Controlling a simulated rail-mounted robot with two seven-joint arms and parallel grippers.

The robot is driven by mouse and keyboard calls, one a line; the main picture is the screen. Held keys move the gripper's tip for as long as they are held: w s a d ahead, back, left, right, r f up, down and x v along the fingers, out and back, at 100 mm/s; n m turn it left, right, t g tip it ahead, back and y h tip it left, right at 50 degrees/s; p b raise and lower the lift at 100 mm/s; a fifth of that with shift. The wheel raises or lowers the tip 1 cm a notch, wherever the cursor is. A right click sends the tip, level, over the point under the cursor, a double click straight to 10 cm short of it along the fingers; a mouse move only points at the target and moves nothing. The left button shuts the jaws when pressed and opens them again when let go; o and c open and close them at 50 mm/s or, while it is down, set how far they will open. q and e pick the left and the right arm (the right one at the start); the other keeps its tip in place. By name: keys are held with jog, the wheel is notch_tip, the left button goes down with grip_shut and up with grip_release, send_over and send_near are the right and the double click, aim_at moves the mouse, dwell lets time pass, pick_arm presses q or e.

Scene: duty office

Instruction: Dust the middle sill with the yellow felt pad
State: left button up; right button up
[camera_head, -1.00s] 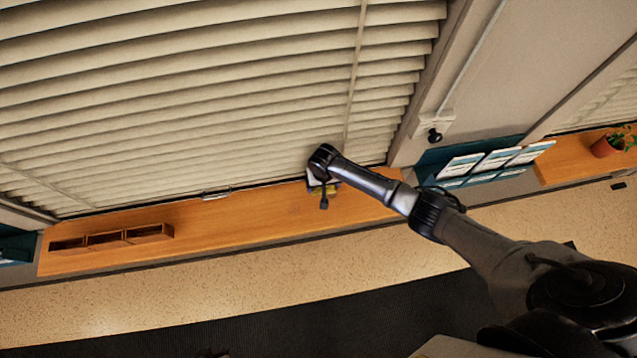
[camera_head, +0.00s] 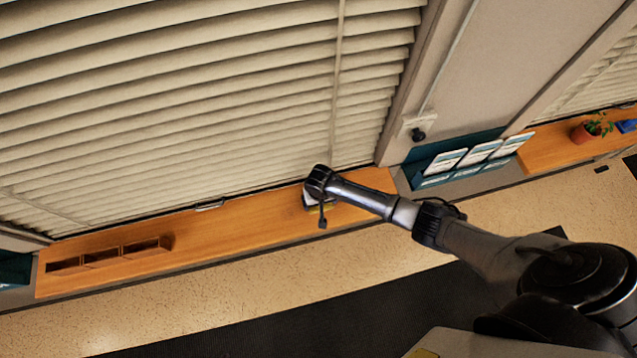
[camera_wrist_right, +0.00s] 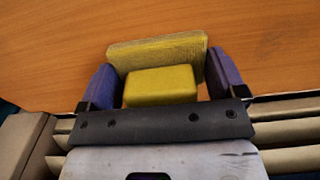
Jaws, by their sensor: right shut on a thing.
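The middle sill (camera_head: 240,222) is a long orange-brown wooden ledge below the large closed blind in the head view. My right gripper (camera_head: 320,207) is over its right part, close to its surface. In the right wrist view, the bluish-purple fingers of my right gripper (camera_wrist_right: 165,82) are shut on the yellow felt pad (camera_wrist_right: 158,50), on either side of its raised yellow block. The pad's wide, flat part lies against or just above the wood; I cannot tell if it touches. My left gripper is out of view.
A wooden holder with open compartments (camera_head: 107,254) sits on the sill's left end. The blind (camera_head: 170,100) hangs along the back edge. A teal leaflet rack (camera_head: 465,163) stands just right of the sill. A potted plant (camera_head: 583,133) is on the sill further right. The sill's middle is clear.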

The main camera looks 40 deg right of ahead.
jog(key=shift+s+a, duration=0.35)
jog(key=shift+s, duration=0.65)
jog(key=shift+s+a, duration=0.4)
jog(key=shift+s, duration=0.55)
jog(key=shift+s+a, duration=0.35)
jog(key=shift+s, duration=0.65)
jog(key=shift+r, duration=3.05)
jog(key=shift+r, duration=0.1)
jog(key=shift+r, duration=1.4)
